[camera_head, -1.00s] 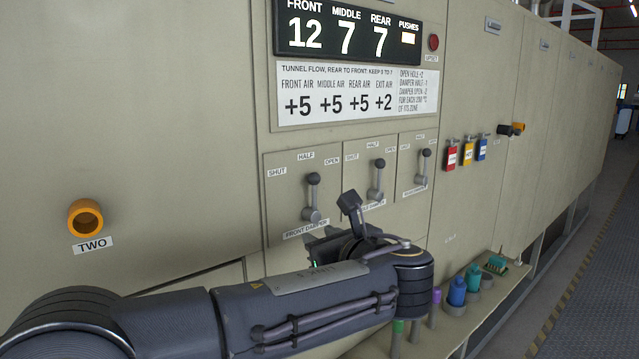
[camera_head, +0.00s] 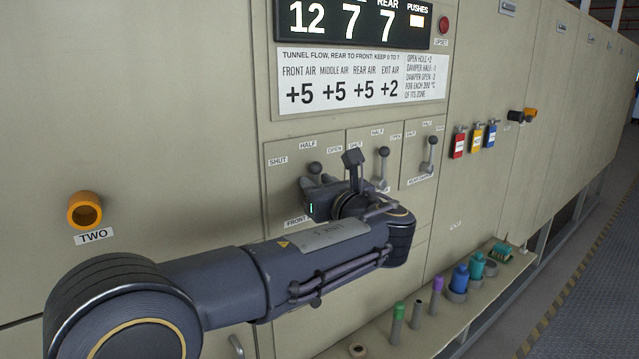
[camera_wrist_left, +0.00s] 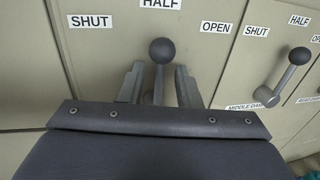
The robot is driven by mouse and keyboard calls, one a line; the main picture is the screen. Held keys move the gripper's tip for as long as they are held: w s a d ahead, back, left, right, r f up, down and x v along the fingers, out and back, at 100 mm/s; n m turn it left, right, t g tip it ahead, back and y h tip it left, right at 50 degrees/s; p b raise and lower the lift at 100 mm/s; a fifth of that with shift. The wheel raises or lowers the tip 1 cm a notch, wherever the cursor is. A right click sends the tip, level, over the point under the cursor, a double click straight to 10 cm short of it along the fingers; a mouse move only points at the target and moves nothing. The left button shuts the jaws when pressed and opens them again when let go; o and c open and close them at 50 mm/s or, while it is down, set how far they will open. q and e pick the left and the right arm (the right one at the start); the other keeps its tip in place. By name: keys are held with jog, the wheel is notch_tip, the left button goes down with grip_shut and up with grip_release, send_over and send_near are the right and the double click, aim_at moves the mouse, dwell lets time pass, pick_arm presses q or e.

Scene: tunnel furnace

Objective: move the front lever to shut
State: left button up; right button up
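The front lever (camera_head: 314,168) has a dark ball knob and a grey shaft. In the head view its lower part is hidden behind my left gripper (camera_head: 317,188). In the left wrist view the front lever (camera_wrist_left: 162,50) stands upright, its knob just below the HALF label, between SHUT on the left and OPEN on the right. My left gripper (camera_wrist_left: 158,86) is open, with one finger on each side of the shaft and visible gaps, so it is around the lever but not closed on it. My right gripper is in neither view.
The middle lever (camera_head: 383,152) and rear lever (camera_head: 432,141) stand close by on the right. A display (camera_head: 352,22) is above. An orange-rimmed port (camera_head: 84,210) is at the left. A ledge below right holds several coloured bottles, including a blue one (camera_head: 459,278).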

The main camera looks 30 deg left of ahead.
pick_arm(q)
grip_shut()
jog(key=s+n+b, duration=0.1)
jog(key=n+b, duration=0.1)
jog(key=b, duration=0.1)
jog(key=f+n+b, duration=0.1)
jog(key=n+b, duration=0.2)
jog(key=s+a+n+y+b, duration=0.1)
jog(key=n+b, duration=0.1)
jog(key=b, duration=0.1)
jog(key=shift+s+f, duration=0.35)
jog(key=shift+s+a+f+n+y+b, duration=0.15)
jog(key=shift+n+y+b, duration=0.1)
jog(key=shift+n+b, duration=0.45)
jog(key=shift+s+r+n+y+b, duration=0.15)
jog(key=shift+n+y+b, duration=0.1)
jog(key=shift+n+b, duration=0.45)
jog(key=shift+f, duration=0.1)
grip_release()
